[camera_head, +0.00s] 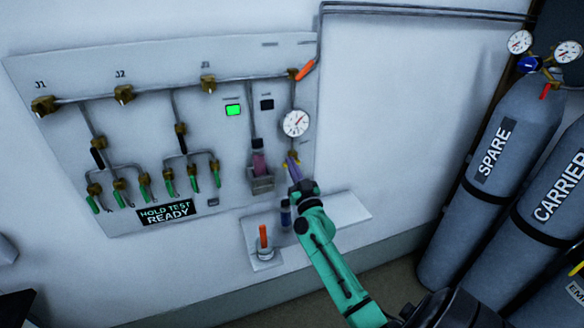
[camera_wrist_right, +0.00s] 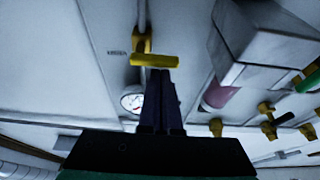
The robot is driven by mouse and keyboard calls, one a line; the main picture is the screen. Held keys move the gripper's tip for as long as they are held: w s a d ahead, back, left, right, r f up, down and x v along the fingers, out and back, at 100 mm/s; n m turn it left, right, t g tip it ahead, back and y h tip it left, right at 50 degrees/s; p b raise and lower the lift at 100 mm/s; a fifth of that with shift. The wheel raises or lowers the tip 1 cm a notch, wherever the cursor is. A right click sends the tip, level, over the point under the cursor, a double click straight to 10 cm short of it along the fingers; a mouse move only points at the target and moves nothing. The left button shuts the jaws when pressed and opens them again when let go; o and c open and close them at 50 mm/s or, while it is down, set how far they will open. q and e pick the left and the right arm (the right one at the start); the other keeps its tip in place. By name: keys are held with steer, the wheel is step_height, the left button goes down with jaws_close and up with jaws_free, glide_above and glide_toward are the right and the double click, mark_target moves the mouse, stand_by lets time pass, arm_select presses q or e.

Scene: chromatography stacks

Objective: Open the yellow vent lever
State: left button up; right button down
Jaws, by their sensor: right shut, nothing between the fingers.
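The yellow vent lever (camera_wrist_right: 155,61) shows in the right wrist view as a short yellow bar lying crosswise to its vertical pipe, on a brass-yellow valve body. My right gripper (camera_wrist_right: 162,73) has its dark fingers together and empty. Their tips are right at the bar's edge; I cannot tell whether they touch it. In the head view the right gripper (camera_head: 292,160) is at the panel just below the round gauge, and it mostly hides the lever there. My left gripper is not in view.
The pressure gauge (camera_head: 296,123) is just above the gripper. A holder with a pink vial (camera_head: 259,163) is close on its left. Below is a shelf (camera_head: 345,213) with a dark-capped vial (camera_head: 285,213) and an orange-handled item (camera_head: 263,238). Grey cylinders (camera_head: 500,160) stand right.

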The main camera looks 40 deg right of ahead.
steer(key=shift+a+f+n+y+b, duration=0.1)
steer(key=shift+f+n+y+b, duration=0.2)
steer(key=shift+n, duration=0.45)
steer(key=shift+a+f+n+y, duration=0.1)
steer(key=shift+n+y, duration=0.3)
steer(key=shift+n, duration=0.35)
steer(key=n+y, duration=0.1)
steer(key=n, duration=0.2)
steer(key=f+n+y+b, duration=0.1)
steer(key=n, duration=0.2)
steer(key=n+y, duration=0.1)
steer(key=n, duration=0.2)
steer(key=shift+d+f+y+b, duration=0.1)
steer(key=shift+f+y+b, duration=0.25)
steer(key=shift+f+y, duration=0.05)
steer(key=n+g, duration=0.1)
steer(key=n, duration=0.2)
steer(key=d+f+n+y, duration=0.1)
steer(key=n, duration=0.2)
steer(key=n+g, duration=0.1)
steer(key=n, duration=0.3)
steer(key=shift+s+d+f+g+y, duration=0.25)
steer(key=shift+d+f+g+y, duration=0.05)
steer(key=shift+d+y, duration=0.1)
